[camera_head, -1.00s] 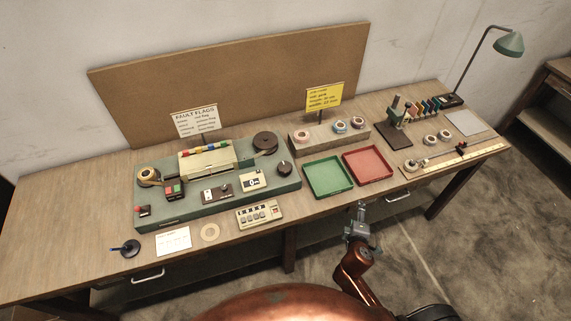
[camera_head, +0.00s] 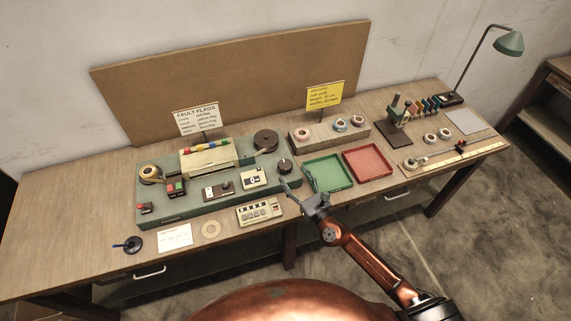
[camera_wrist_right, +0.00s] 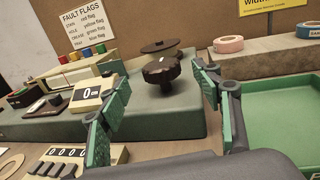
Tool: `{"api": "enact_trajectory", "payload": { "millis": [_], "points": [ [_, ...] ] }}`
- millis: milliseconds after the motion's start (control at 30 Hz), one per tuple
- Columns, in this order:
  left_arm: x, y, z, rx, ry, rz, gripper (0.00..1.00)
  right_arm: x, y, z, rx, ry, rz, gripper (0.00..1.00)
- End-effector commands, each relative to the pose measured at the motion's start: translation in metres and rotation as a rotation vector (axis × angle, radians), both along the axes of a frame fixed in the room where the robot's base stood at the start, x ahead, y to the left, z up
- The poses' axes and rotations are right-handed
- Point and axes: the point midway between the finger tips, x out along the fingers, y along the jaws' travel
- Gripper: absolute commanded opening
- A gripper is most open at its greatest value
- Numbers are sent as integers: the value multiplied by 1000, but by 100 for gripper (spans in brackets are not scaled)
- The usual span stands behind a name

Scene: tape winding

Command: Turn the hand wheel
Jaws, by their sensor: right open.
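The hand wheel (camera_head: 285,165) is a dark scalloped knob at the right end of the green winding machine (camera_head: 210,200). In the right wrist view the hand wheel (camera_wrist_right: 162,72) stands on its short stem, between and beyond the fingers. My right gripper (camera_head: 297,186) is in front of the machine's right end, just short of the hand wheel. Its green-padded fingers are spread open with nothing between them, as the right wrist view (camera_wrist_right: 160,105) also shows. The gripper appears apart from the hand wheel. My left gripper is not in view.
A green tray (camera_head: 328,174) lies just right of the gripper, with a red tray (camera_head: 368,166) beyond. A counter box (camera_head: 259,213) sits in front of the machine. A dark disc (camera_head: 265,140) is behind the hand wheel. A tape-roll block (camera_head: 330,133) stands behind the trays.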

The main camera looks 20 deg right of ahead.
Motion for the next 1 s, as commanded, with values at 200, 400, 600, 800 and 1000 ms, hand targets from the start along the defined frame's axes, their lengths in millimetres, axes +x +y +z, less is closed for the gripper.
{"api": "enact_trajectory", "payload": {
  "millis": [200, 400, 600, 800, 1000],
  "points": [
    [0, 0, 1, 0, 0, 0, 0, 33, 7, 2, 5, -3, -2, 59],
    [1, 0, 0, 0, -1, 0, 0, 59, 13, 1, 7, -1, -2, 59],
    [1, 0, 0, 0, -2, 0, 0, 69, 15, 1, 7, -1, -2, 59],
    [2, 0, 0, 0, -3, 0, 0, 70, 15, 1, 8, -1, -2, 59],
    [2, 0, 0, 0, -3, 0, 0, 69, 15, 1, 8, -1, -3, 47]
  ]
}}
